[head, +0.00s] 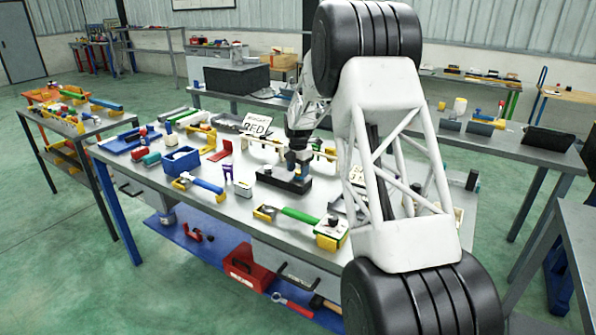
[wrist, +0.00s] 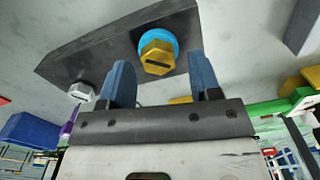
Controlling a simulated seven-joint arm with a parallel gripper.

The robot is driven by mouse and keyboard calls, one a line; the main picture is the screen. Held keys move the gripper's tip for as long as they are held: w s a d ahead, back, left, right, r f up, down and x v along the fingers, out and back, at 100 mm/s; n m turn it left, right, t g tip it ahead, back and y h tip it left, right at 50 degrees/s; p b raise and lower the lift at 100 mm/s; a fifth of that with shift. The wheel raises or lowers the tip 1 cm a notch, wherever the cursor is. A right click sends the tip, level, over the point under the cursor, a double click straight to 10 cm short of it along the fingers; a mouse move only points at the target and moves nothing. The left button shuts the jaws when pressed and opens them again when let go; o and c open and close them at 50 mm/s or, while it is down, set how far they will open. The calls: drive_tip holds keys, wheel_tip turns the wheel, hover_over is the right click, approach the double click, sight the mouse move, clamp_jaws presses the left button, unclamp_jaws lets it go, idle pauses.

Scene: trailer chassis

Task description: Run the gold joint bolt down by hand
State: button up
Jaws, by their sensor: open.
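The gold joint bolt (wrist: 157,58) has a hex head with a dark slot across it. It sits in a bright blue ring (wrist: 158,38) on a dark grey block (wrist: 100,50). A silver bolt (wrist: 82,92) shows at the block's other end. My gripper (wrist: 160,68) is open, with one blue finger on each side of the gold head in the wrist view; nothing is held. I cannot tell whether the fingertips reach down around the head. In the head view my gripper (head: 299,170) is over the dark block (head: 284,181) on the table, and hides the gold bolt.
The grey workbench (head: 215,213) is crowded. A blue bin (head: 182,161), a purple piece (head: 228,174) and a green-handled tool (head: 300,216) lie near the block. A sign card (head: 256,128) stands behind. My arm covers the bench's right part.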

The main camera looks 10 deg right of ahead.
drive_tip(key=shift+f, duration=0.2)
drive_tip(key=c, duration=0.9)
